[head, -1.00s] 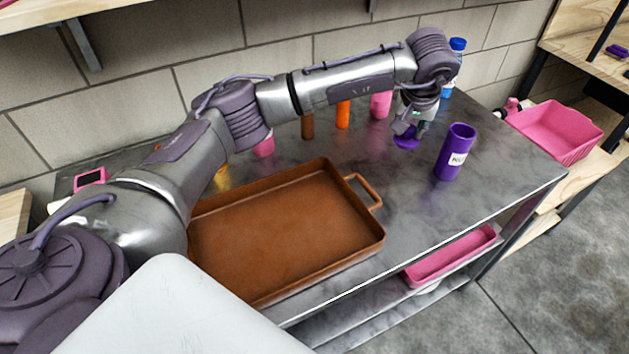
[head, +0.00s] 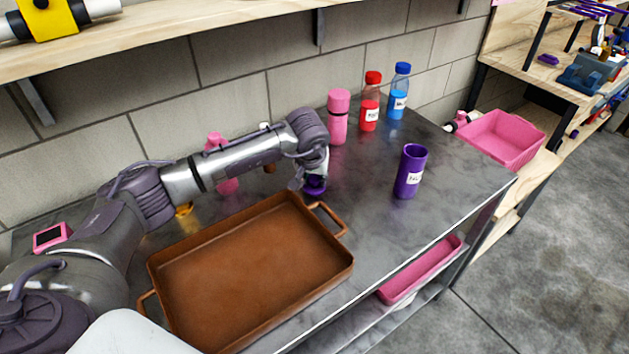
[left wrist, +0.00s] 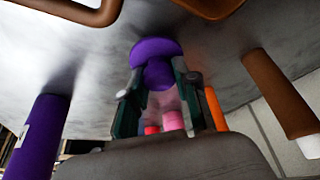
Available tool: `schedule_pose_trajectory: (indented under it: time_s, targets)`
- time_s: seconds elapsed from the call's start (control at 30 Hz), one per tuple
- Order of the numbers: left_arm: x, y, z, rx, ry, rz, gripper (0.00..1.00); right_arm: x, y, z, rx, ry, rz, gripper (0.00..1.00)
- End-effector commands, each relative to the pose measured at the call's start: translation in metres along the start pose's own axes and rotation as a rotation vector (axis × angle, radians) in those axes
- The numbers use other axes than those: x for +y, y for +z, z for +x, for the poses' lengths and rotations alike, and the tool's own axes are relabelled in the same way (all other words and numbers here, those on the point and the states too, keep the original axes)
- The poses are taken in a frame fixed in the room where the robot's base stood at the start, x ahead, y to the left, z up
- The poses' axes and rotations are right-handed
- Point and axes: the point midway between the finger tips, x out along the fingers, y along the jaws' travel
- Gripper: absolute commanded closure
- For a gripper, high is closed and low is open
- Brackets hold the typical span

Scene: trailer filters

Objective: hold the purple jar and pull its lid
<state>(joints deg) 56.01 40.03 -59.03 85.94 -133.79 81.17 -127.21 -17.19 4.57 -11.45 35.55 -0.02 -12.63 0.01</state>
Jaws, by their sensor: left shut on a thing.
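The purple jar (head: 410,171) stands upright on the metal table, open at the top, with a white label on its side. It also shows in the left wrist view at the left edge (left wrist: 40,135). The purple lid (head: 314,187) is off the jar, well to its left in the head view. My left gripper (head: 313,176) is shut on the lid, near the far right corner of the brown tray. In the left wrist view the lid (left wrist: 155,50) sits between the two dark fingers (left wrist: 158,82). My right gripper is not in view.
The brown tray (head: 163,264) lies in front of my left arm. A pink bottle (head: 338,118), a red bottle (head: 370,103) and a blue bottle (head: 397,95) stand along the wall. A pink bin (head: 503,138) is at the right. The table around the jar is clear.

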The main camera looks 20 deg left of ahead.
Motion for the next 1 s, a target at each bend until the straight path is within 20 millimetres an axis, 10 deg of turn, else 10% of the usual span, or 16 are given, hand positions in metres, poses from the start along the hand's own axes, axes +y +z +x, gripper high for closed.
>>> schedule_pose_trajectory:
  time_s: [0.5,0.53,0.63,1.0]
  targets:
    - [0.000,0.009,0.023,0.000,0.001,0.000,1.00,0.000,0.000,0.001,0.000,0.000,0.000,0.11]
    - [0.000,0.009,0.021,0.000,0.001,0.000,0.65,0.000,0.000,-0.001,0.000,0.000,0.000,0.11]
    - [0.000,0.009,0.021,0.000,0.000,0.000,0.48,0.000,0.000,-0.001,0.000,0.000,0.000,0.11]
    - [0.001,0.007,0.018,0.000,0.001,0.000,0.45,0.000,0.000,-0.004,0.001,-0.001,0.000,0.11]
